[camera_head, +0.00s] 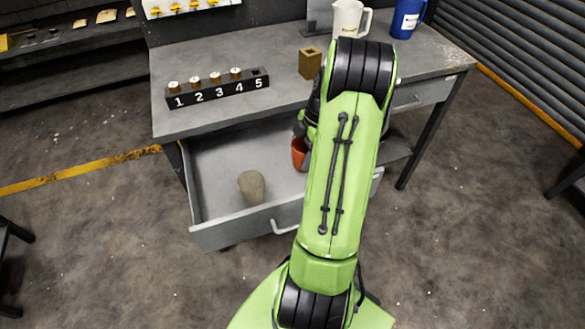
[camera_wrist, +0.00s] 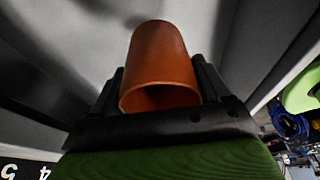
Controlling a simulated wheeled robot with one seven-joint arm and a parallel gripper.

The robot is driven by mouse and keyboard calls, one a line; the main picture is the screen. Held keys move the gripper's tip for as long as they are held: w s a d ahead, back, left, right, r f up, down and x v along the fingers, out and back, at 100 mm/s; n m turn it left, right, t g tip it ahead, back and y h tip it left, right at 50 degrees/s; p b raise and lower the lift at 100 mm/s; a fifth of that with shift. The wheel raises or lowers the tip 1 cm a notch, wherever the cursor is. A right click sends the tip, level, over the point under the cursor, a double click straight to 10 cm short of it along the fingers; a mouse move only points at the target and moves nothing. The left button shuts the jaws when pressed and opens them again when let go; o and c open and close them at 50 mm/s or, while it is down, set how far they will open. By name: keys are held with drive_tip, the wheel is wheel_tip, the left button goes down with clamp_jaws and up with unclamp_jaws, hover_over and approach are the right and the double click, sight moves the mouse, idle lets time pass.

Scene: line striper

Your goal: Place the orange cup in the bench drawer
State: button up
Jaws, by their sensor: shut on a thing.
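The orange cup (camera_wrist: 160,62) is between the two fingers of my gripper (camera_wrist: 162,88) in the wrist view, with its open rim toward the camera. My gripper is shut on it. In the head view only a small part of the orange cup (camera_head: 299,153) shows beside my green arm, over the right part of the open bench drawer (camera_head: 240,231). The drawer is pulled out below the bench top. My arm hides the gripper and much of the drawer's right side in the head view. I cannot tell whether the cup touches the drawer floor.
A beige cup (camera_head: 252,187) stands in the drawer's front left part. On the bench top (camera_head: 290,80) are a numbered black rack (camera_head: 218,90), a brown block (camera_head: 310,62), a white pitcher (camera_head: 348,18) and a blue pitcher (camera_head: 406,18). The drawer's back left is clear.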

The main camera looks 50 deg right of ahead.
wheel_tip(320, 180, down, 6)
drive_tip(key=shift+r+b, duration=0.1)
drive_tip(key=shift+b, duration=0.8)
drive_tip(key=o, duration=1.1)
